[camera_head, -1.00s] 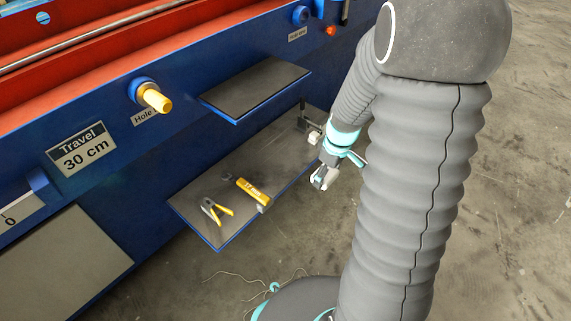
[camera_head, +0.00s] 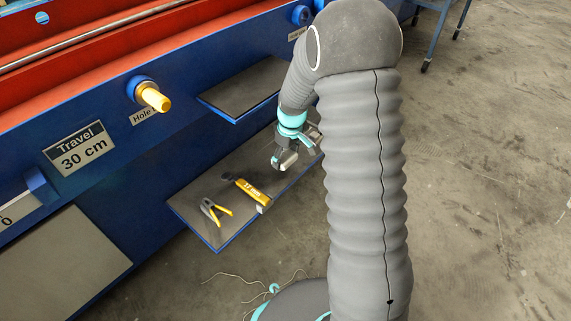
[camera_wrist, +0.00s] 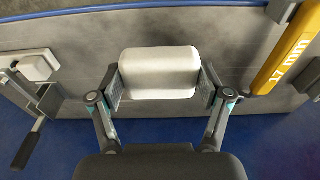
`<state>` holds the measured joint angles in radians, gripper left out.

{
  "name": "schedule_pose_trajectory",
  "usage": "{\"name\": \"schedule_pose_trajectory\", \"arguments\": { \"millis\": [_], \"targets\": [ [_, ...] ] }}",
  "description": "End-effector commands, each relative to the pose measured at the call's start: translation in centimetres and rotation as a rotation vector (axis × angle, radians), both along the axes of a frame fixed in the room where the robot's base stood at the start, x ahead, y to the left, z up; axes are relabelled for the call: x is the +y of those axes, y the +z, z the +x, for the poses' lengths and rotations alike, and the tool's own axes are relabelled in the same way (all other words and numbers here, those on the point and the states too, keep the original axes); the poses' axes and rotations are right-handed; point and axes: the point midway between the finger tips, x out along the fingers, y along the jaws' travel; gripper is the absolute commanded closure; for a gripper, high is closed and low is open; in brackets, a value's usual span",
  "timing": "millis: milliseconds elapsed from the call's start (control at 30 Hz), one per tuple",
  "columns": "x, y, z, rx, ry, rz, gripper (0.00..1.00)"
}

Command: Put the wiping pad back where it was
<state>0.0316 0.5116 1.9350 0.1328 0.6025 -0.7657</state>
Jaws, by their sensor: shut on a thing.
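The wiping pad (camera_wrist: 159,73) is a pale, rounded block. In the wrist view it sits between the two fingers of my gripper (camera_wrist: 160,88), which is shut on it. In the head view my gripper (camera_head: 283,160) holds the pad (camera_head: 288,160) over the lower grey shelf (camera_head: 200,178), right of the yellow "17 mm" tool (camera_head: 253,191). I cannot tell whether the pad touches the shelf.
Yellow-handled pliers (camera_head: 215,210) lie at the shelf's left. A clamp-like tool with a pale block (camera_wrist: 38,68) is at left in the wrist view. An upper shelf (camera_head: 243,90) and a yellow knob (camera_head: 153,97) jut from the blue machine. Bare shelf lies between pad and yellow tool.

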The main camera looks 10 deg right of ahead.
Motion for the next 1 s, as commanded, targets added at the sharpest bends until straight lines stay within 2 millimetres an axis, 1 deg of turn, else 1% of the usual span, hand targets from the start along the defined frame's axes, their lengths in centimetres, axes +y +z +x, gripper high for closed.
{"name": "schedule_pose_trajectory", "arguments": {
  "millis": [300, 567, 700, 733, 767, 800, 833, 1000],
  "targets": [
    [0.1, -3.7, 0.1, 0.001, -0.001, 0.0, 0.61],
    [0.2, -3.8, 0.3, 0.0, 0.0, 0.0, 0.61],
    [0.2, -4.2, 0.3, 0.0, 0.0, 0.0, 0.61],
    [0.2, -4.2, 0.3, 0.0, 0.0, 0.0, 0.21],
    [0.2, -4.1, 0.3, 0.0, 0.0, 0.0, 0.13],
    [0.2, -4.1, 0.3, 0.0, 0.0, 0.0, 0.03],
    [0.2, -4.1, 0.3, 0.0, 0.0, 0.0, 0.0],
    [0.2, -4.1, 0.3, 0.0, 0.0, 0.0, 0.0]
  ]
}}
